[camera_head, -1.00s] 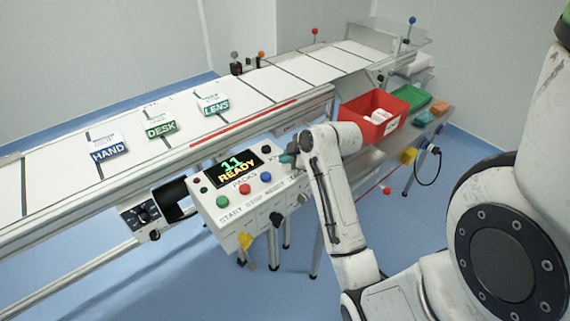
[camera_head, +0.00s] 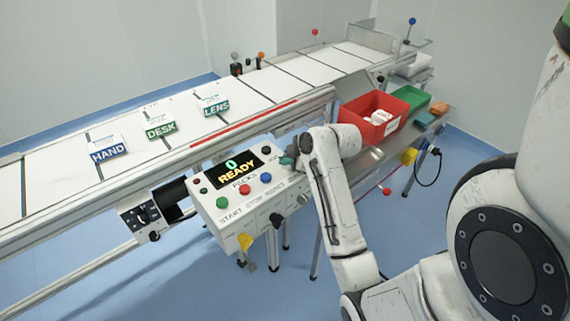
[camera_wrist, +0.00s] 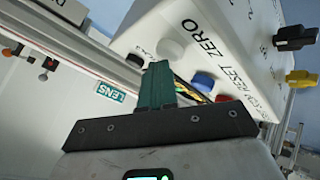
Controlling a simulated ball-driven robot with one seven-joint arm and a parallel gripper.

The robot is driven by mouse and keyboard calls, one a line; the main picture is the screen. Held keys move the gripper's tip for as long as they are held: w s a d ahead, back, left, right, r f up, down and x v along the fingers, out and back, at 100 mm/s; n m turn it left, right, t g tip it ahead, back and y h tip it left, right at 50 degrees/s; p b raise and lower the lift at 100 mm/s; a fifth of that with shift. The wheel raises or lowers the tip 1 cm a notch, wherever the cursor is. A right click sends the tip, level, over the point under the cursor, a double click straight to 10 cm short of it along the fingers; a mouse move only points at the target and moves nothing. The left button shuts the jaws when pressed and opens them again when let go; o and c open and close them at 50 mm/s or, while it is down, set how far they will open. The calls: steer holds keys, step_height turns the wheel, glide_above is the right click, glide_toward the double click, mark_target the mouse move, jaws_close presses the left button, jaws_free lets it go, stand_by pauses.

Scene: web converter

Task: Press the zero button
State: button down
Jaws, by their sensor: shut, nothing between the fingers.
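The white control box (camera_head: 240,220) carries a display (camera_head: 234,170) that reads 0 READY. Green START (camera_head: 221,203), red STOP (camera_head: 245,189) and blue RESET (camera_head: 266,177) buttons sit in a row. In the wrist view the round white button (camera_wrist: 170,49) sits beside the ZERO lettering (camera_wrist: 207,42), past the blue button (camera_wrist: 203,81). My gripper (camera_wrist: 157,68) is shut, with teal fingers and nothing held. Its tips are close to the white button; I cannot tell whether they touch. In the head view my gripper (camera_head: 286,159) and wrist hide that button.
A conveyor (camera_head: 270,84) runs behind the box with HAND, DESK and LENS packs (camera_head: 216,106) on it. A red bin (camera_head: 370,105) and a green bin (camera_head: 411,96) stand right of my wrist. Yellow and black knobs project from the box front.

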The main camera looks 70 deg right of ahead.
mark_target(288, 167)
steer(key=shift+r+p, duration=0.8)
steer(key=shift+r, duration=0.15)
step_height(288, 167, up, 5)
steer(key=p, duration=0.4)
steer(key=shift+p, duration=0.3)
stand_by(0.3)
